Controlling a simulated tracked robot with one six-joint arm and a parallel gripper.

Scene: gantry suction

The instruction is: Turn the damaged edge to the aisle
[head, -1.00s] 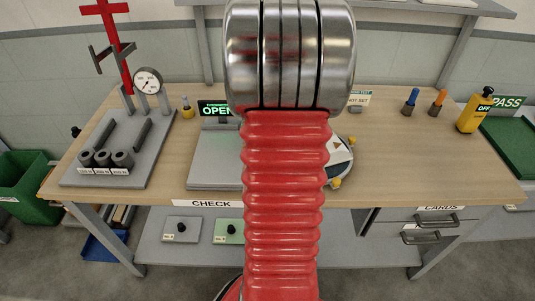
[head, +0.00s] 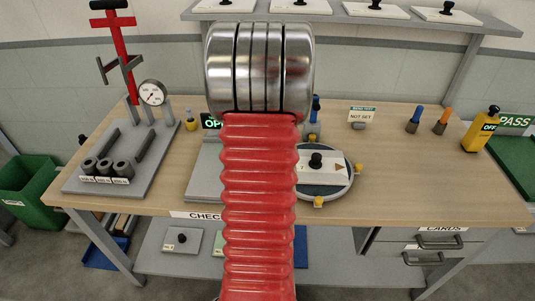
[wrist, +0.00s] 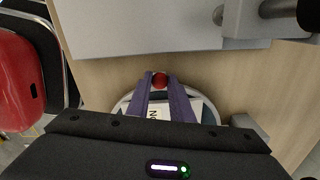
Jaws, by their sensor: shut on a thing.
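A white plate (head: 312,176) with a black knob and an orange triangle near its right end lies on a round turntable (head: 333,191) with yellow pegs around its rim. My red ribbed arm covers its left part in the head view. My gripper (wrist: 160,82) has purple fingers and is shut on a small red ball knob (wrist: 160,79) in the wrist view. The turntable (wrist: 124,106) and lettered white plate (wrist: 191,104) show behind and below the fingers. The gripper is hidden in the head view. I cannot tell which edge is damaged.
A shelf (head: 340,19) holds white plates. The bench's right front is clear.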

